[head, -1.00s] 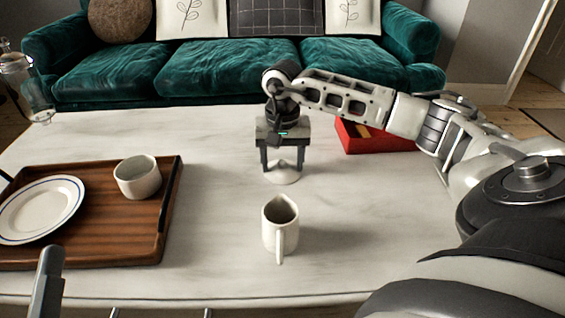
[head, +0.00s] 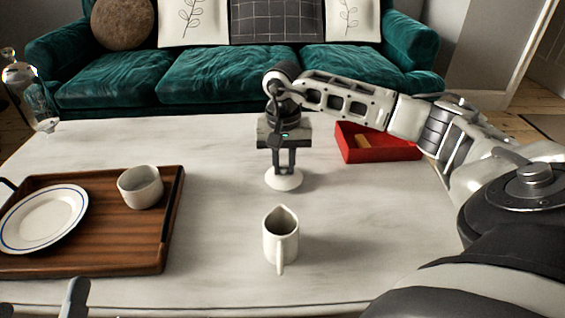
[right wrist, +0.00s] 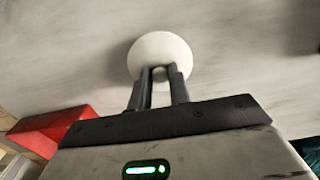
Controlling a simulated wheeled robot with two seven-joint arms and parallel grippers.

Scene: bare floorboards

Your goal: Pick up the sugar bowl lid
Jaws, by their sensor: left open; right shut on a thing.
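The sugar bowl lid (head: 284,181) is a round white disc with a small knob at the middle of the white table, behind the pitcher. It also shows in the right wrist view (right wrist: 160,47). My right gripper (head: 284,170) points down from above and is shut on the lid's knob; its fingers show in the right wrist view (right wrist: 160,72). I cannot tell whether the lid touches the table. My left gripper (head: 75,292) only partly shows at the bottom left edge; it is open and away from the lid.
A wooden tray (head: 152,250) at left holds a plate (head: 45,218) and a handleless white cup (head: 140,187). A white pitcher (head: 281,236) stands in front of the lid. A red box (head: 378,147) is behind right. A glass vessel (head: 36,100) is at far left.

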